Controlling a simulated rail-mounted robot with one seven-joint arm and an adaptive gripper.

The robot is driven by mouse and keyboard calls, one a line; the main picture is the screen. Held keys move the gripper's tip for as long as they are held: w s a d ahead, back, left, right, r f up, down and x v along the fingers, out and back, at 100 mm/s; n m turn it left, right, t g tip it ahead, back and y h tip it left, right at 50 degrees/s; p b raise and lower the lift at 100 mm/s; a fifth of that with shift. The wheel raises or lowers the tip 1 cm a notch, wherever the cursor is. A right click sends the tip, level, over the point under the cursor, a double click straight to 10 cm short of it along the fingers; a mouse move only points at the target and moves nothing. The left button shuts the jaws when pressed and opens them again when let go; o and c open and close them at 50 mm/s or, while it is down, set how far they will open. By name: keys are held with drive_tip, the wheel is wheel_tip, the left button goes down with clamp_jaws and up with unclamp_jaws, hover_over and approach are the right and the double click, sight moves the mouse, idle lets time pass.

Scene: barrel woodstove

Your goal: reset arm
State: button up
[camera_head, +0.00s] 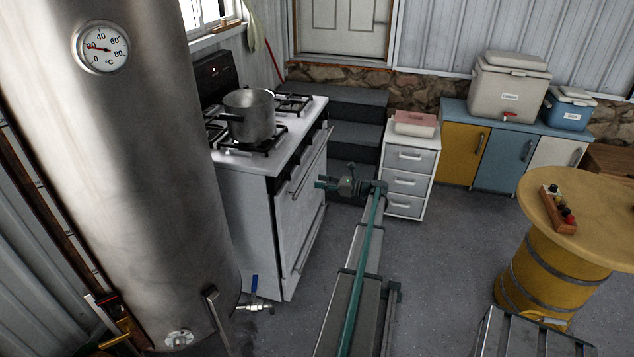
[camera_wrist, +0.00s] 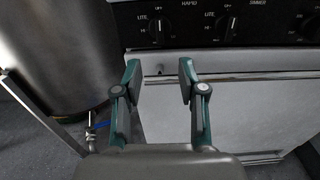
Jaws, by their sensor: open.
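My gripper (camera_wrist: 160,80) is open and empty in the wrist view, its two teal and grey fingers apart. The white stove front (camera_wrist: 230,105) with black knobs lies beyond the fingers. In the head view my gripper (camera_head: 322,183) is small, in front of the white stove (camera_head: 262,195), at the end of my arm. I cannot tell from these views how far the fingers are from the stove.
A large steel tank (camera_head: 125,180) with a dial stands at the left, a valve (camera_head: 255,306) low on it. A pot (camera_head: 249,115) sits on the stove. A drawer cabinet (camera_head: 407,180) stands behind my arm. A barrel table (camera_head: 572,215) is at the right.

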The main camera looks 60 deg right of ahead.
idle(0.4)
drive_tip(key=s+a+f+n+g, duration=0.1)
drive_tip(key=a+f+n+g, duration=0.45)
drive_tip(key=a+f, duration=0.55)
drive_tip(key=s+a+f+n+g, duration=0.1)
drive_tip(key=a+f+n+g, duration=0.45)
drive_tip(key=a, duration=1.05)
drive_tip(key=s+a+f+n+g, duration=0.1)
drive_tip(key=a+f+n+g, duration=0.35)
drive_tip(key=a+f, duration=0.8)
drive_tip(key=s+a+f+n+g, duration=0.2)
drive_tip(key=s+a+n, duration=0.2)
drive_tip(key=a, duration=0.5)
drive_tip(key=s+a+f+n+g, duration=0.2)
drive_tip(key=s+a+n, duration=0.25)
drive_tip(key=a, duration=0.45)
drive_tip(key=s+a+n+g+h, duration=0.4)
drive_tip(key=s+a+n, duration=0.5)
drive_tip(key=s+a, duration=0.8)
drive_tip(key=shift+f+g+h, duration=0.35)
drive_tip(key=shift+f+h, duration=0.05)
drive_tip(key=shift+h, duration=0.1)
